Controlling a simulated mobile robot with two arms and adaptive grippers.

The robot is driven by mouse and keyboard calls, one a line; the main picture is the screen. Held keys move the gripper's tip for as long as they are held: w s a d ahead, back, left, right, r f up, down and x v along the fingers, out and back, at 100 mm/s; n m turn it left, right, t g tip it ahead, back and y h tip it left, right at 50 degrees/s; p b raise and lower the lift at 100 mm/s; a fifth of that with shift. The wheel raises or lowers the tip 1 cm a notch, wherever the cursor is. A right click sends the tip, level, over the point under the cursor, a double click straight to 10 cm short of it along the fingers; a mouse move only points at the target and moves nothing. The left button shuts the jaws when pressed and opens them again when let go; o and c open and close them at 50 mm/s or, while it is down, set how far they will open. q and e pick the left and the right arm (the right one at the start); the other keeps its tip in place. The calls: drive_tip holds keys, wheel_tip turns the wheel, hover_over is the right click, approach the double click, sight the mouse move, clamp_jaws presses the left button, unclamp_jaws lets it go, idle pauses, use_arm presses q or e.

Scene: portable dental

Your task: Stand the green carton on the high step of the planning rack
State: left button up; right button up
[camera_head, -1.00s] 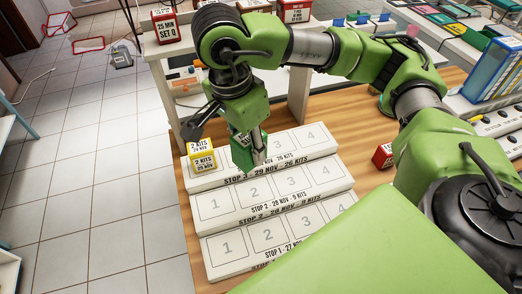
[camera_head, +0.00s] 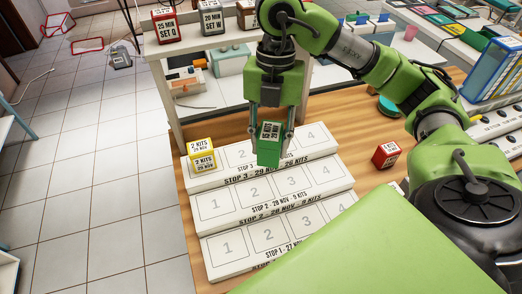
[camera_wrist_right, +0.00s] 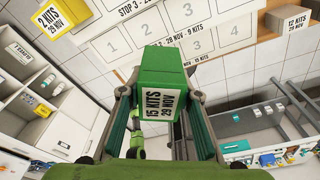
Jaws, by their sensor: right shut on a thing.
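The green carton (camera_head: 269,146) is held between the fingers of my right gripper (camera_head: 270,132), over the high step of the planning rack (camera_head: 318,150). Its label reads 15 kits, 29 Nov. In the right wrist view the green carton (camera_wrist_right: 163,80) sits between both fingers of my right gripper (camera_wrist_right: 162,108), label towards the camera. It hides part of slots 2 and 3 of the high step in the head view; I cannot tell whether it touches the step. A yellow carton (camera_head: 202,155) stands on slot 1 of that step. My left gripper is not in view.
A red carton (camera_head: 386,155) stands on the wooden table right of the rack. Behind the rack is a white shelf (camera_head: 220,43) with labelled boxes on top. The middle and low steps look empty.

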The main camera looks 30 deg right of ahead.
drive_tip(key=m, duration=0.2)
drive_tip(key=d+m, duration=0.1)
drive_tip(key=m, duration=0.4)
drive_tip(key=shift+s+d+t+y, duration=0.15)
drive_tip(key=shift+s+t+y, duration=0.15)
drive_tip(key=shift+t, duration=0.1)
drive_tip(key=m, duration=0.4)
drive_tip(key=shift+s+d+r+t, duration=0.15)
drive_tip(key=shift+d+t, duration=0.2)
drive_tip(key=shift+t, duration=0.05)
drive_tip(key=shift+m, duration=0.5)
drive_tip(key=shift+w, duration=0.25)
drive_tip(key=w+a+f+p, duration=0.1)
drive_tip(key=w+f+p, duration=0.15)
drive_tip(key=w, duration=0.55)
approach(240, 155)
drive_tip(key=shift+s+a+f+p, duration=0.3)
drive_tip(key=shift+s+a+p, duration=0.05)
drive_tip(key=shift+s+p, duration=0.15)
drive_tip(key=shift+w+f, duration=0.45)
drive_tip(key=shift+f, duration=0.1)
wheel_tip(240, 155, down, 3)
drive_tip(key=shift+w+a+p, duration=0.1)
drive_tip(key=shift+p, duration=0.75)
drive_tip(key=shift+f, duration=0.2)
